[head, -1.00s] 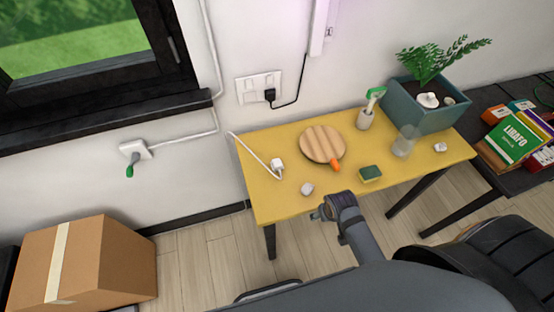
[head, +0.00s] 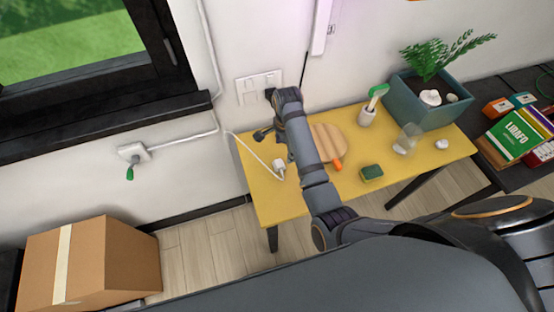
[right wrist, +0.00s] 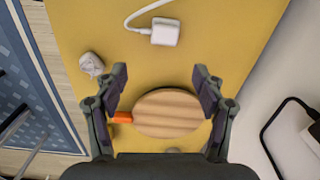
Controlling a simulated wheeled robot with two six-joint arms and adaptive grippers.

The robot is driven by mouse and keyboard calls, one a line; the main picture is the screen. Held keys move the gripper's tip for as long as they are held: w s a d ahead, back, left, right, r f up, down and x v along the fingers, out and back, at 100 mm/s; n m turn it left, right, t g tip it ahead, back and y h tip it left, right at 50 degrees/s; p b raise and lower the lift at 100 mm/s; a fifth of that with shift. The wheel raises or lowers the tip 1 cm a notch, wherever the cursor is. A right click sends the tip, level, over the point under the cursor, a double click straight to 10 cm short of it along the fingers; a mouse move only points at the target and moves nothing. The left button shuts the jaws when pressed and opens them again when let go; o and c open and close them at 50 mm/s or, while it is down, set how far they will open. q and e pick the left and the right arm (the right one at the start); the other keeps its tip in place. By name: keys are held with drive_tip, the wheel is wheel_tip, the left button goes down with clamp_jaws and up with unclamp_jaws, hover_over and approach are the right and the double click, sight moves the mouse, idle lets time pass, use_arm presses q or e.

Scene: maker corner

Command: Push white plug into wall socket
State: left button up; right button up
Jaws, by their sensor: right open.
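The white plug (head: 279,166) lies on the yellow table with its white cord running up to the wall. It also shows in the right wrist view (right wrist: 165,31), beyond my fingertips. My right gripper (head: 276,145) is open and empty above the table's left part, apart from the plug. In the right wrist view its fingers (right wrist: 160,77) are spread, with the round wooden board below. The white wall socket (head: 259,82) is on the wall behind the table. A black plug in its right part is mostly hidden by my arm. My left gripper is not in view.
A crumpled white lump (right wrist: 92,65) lies near the edge.

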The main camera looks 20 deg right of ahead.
drive_tip(key=w+a+m, duration=0.1)
drive_tip(key=w, duration=0.1)
hover_over(281, 162)
drive_tip(key=f, duration=0.3)
drive_tip(key=shift+w+f+p, duration=0.3)
drive_tip(key=shift+f+p, duration=0.05)
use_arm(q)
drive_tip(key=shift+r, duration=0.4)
use_arm(e)
drive_tip(key=shift+f, duration=0.25)
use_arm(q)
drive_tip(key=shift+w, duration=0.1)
use_arm(e)
drive_tip(key=shift+s+f, duration=0.1)
drive_tip(key=f, duration=0.2)
drive_tip(key=f+p, duration=0.1)
drive_tip(key=f, duration=0.2)
drive_tip(key=shift+s+d, duration=0.15)
drive_tip(key=shift+s, duration=0.05)
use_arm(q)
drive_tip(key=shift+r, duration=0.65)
use_arm(e)
drive_tip(key=shift+c, duration=0.3)
